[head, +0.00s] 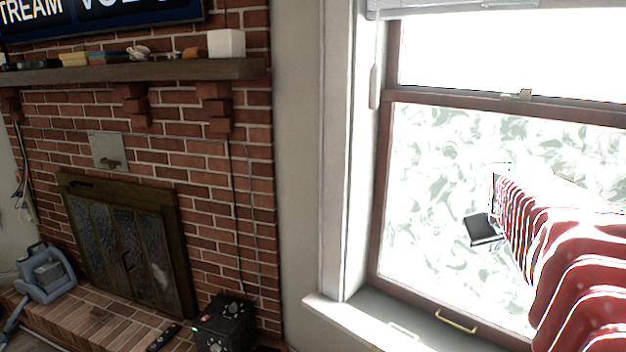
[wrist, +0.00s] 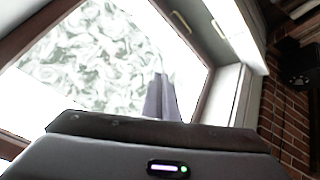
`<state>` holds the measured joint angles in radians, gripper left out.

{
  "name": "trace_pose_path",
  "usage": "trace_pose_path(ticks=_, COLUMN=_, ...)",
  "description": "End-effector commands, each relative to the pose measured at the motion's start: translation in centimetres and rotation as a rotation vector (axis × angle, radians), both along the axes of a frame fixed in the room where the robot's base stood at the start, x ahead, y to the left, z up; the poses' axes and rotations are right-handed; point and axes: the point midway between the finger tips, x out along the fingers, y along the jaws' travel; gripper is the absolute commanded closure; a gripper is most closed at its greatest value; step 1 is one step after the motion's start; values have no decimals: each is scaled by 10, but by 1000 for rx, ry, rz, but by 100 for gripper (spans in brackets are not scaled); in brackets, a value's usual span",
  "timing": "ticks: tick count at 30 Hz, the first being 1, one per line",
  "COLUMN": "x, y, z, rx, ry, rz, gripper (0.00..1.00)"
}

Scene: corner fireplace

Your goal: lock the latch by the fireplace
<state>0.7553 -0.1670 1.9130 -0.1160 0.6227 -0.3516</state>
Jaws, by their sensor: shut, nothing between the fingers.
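A small pale latch (head: 517,95) sits on top of the brown middle rail of the window, to the right of the fireplace. It looks small, and I cannot tell its lever position. My gripper (head: 483,230) is in front of the lower window pane, below and a little left of the latch, apart from it. In the wrist view its dark fingers (wrist: 161,97) are together with nothing between them, against the patterned pane. I cannot make out the latch in the wrist view.
The window (head: 440,190) has a brass handle (head: 456,322) on its bottom rail, above a white sill (head: 370,320). A brick fireplace (head: 130,240) with a mantel (head: 130,72) stands left. A black box (head: 225,325) is on the hearth. A cord pull (head: 375,87) hangs beside the frame.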

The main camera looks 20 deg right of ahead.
Motion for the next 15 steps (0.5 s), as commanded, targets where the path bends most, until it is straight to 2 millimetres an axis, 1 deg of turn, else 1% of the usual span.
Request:
trace_pose_path(ticks=1, x=-1, y=27, z=-11, rx=46, ry=2, rz=5, gripper=100)
trace_pose_path(ticks=2, x=-2, y=41, z=-18, rx=74, ry=2, rz=1, gripper=100)
trace_pose_path(ticks=3, x=-5, y=60, z=-27, rx=110, ry=7, rz=0, gripper=100)
trace_pose_path(ticks=5, x=-10, y=90, z=-41, rx=163, ry=15, rz=0, gripper=100)
trace_pose_path(ticks=6, x=-14, y=109, z=-49, rx=197, ry=21, rz=1, gripper=100)
trace_pose_path(ticks=8, x=-20, y=138, z=-61, rx=242, ry=33, rz=5, gripper=100)
trace_pose_path(ticks=9, x=-26, y=157, z=-70, rx=271, ry=43, rz=9, gripper=100)
trace_pose_path(ticks=11, x=-34, y=185, z=-81, rx=310, ry=60, rz=18, gripper=100)
trace_pose_path(ticks=12, x=-40, y=202, z=-88, rx=332, ry=68, rz=26, gripper=100)
trace_pose_path(ticks=14, x=-50, y=226, z=-98, rx=362, ry=85, rz=40, gripper=100)
trace_pose_path(ticks=15, x=-57, y=241, z=-105, rx=377, ry=97, rz=52, gripper=100)
